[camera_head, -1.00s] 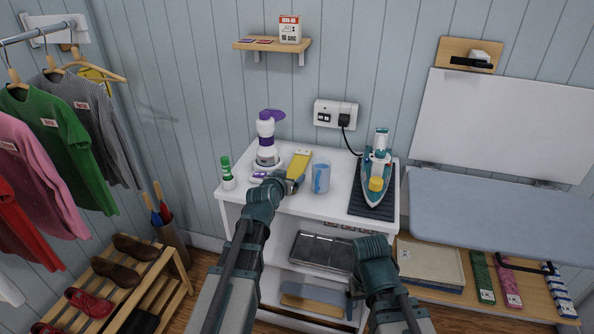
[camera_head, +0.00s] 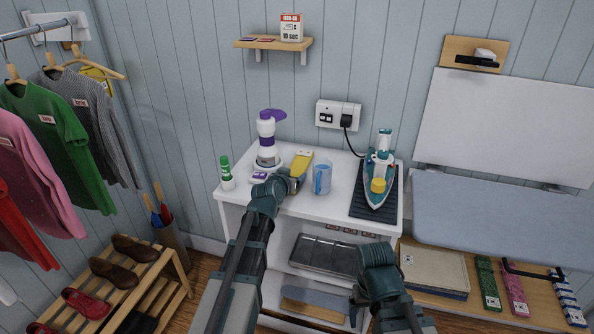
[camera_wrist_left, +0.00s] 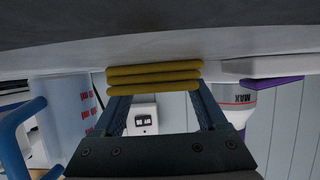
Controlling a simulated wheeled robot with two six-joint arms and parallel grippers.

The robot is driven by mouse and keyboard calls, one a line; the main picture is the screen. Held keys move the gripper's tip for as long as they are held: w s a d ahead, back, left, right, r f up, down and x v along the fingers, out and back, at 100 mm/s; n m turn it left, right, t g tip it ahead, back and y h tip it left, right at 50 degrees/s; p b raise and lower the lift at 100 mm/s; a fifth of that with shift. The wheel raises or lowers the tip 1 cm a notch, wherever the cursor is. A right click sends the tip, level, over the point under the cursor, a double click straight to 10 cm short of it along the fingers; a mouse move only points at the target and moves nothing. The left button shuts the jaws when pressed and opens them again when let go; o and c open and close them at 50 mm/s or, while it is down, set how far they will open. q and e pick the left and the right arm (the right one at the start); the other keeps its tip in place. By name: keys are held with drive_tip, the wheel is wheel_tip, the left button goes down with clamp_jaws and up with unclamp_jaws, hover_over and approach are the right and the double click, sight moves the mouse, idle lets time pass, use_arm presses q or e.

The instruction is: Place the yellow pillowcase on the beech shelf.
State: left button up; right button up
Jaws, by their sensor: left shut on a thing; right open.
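The folded yellow pillowcase (camera_head: 302,162) is above or on the back of the white cabinet's top; I cannot tell if it touches. My left gripper (camera_head: 296,180) is shut on its near edge. The left wrist view shows the pillowcase (camera_wrist_left: 154,76) as several stacked folds between the fingers (camera_wrist_left: 158,98). A light wooden wall shelf (camera_head: 272,44) hangs above and behind, holding a white-and-red box at its right end and small flat packets at left. My right gripper (camera_head: 357,296) is low before the cabinet, open, its fingertips mostly hidden.
A power outlet (camera_head: 338,115) is behind. A low wooden shelf (camera_head: 535,305) at right holds folded cloths.

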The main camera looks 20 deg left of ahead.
use_arm(q)
drive_tip(key=shift+c, duration=0.9)
drive_tip(key=shift+r, duration=0.1)
wheel_tip(320, 180, up, 10)
drive_tip(key=p, duration=1)
